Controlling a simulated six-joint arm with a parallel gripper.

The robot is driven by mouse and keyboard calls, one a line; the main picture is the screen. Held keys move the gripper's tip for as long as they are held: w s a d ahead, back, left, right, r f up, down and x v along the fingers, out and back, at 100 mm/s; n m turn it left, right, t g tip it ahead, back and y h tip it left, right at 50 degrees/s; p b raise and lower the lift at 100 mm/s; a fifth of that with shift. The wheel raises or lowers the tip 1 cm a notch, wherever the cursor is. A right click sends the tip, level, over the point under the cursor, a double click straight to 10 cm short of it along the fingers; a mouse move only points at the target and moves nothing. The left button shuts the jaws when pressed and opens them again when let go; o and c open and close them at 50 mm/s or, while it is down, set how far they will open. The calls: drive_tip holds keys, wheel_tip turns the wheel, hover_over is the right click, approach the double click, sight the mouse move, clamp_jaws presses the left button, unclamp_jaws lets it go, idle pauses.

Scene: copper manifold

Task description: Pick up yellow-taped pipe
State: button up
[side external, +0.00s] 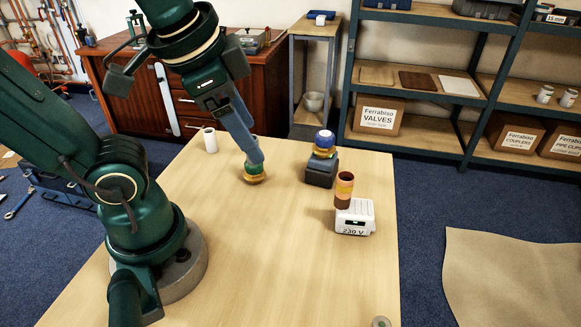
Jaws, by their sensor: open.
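A short upright brown pipe (344,190) with a yellow-orange band stands on a white box (355,218) marked 230 V, at the right of the table. It looks like the yellow-taped pipe. My gripper (256,158) points down near the table's middle, left of that pipe and apart from it. The gripper is open. A green and golden-tan piece (254,176) is right at its fingertips, partly hidden by them. I cannot tell whether the fingers touch it.
A white cylinder (210,141) stands at the back left. The front of the wooden table (275,270) is mostly clear, with a small round piece (381,322) at its edge.

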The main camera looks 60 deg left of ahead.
drive_tip(key=w+a+f+m+y, duration=0.1)
drive_tip(key=w+a+m+y, duration=0.15)
drive_tip(key=m, duration=0.55)
drive_tip(key=r+m+t+y, duration=0.2)
drive_tip(key=m+t+y, duration=0.3)
drive_tip(key=m, duration=1.2)
hover_over(342, 188)
drive_tip(key=t+h, duration=0.1)
drive_tip(key=shift+m+t, duration=0.3)
drive_tip(key=shift+m, duration=0.1)
drive_tip(key=f, duration=1.3)
drive_tip(key=shift+s+d, duration=0.2)
drive_tip(key=shift+w+a+f, duration=0.1)
drive_tip(key=shift+f, duration=0.05)
drive_tip(key=shift+x, duration=2.4)
clamp_jaws()
